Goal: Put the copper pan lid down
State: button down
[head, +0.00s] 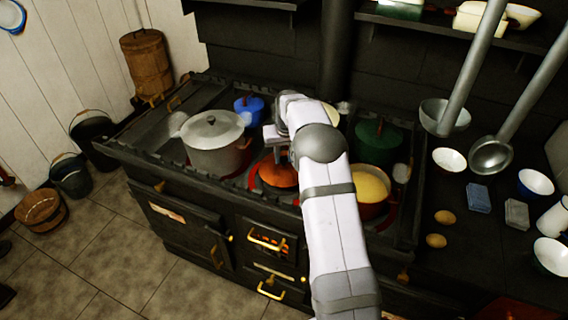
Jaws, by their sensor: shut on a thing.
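The copper pan lid (277,173) shows as an orange-brown disc just below my gripper, near the front middle of the stove (150,165). My gripper (279,153) is shut on the lid from above. The fingertips and the lid's knob are partly hidden by my own wrist. I cannot tell whether the lid touches the stove or a pan beneath it.
A large grey lidded pot (213,145) stands left of the lid, with a blue pot (249,108) behind. A red pot with yellow contents (371,185) and a green pot (377,140) stand to the right. Ladles (492,154) hang at the right.

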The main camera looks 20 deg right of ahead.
aim_at(284, 161)
jog(key=shift+f+p, duration=0.65)
jog(key=shift+f, duration=1.35)
jog(key=shift+f, duration=0.1)
jog(key=c, duration=1.5)
grip_release()
jog(key=shift+o, duration=0.2)
jog(key=b+v, duration=0.3)
jog(key=v, duration=0.9)
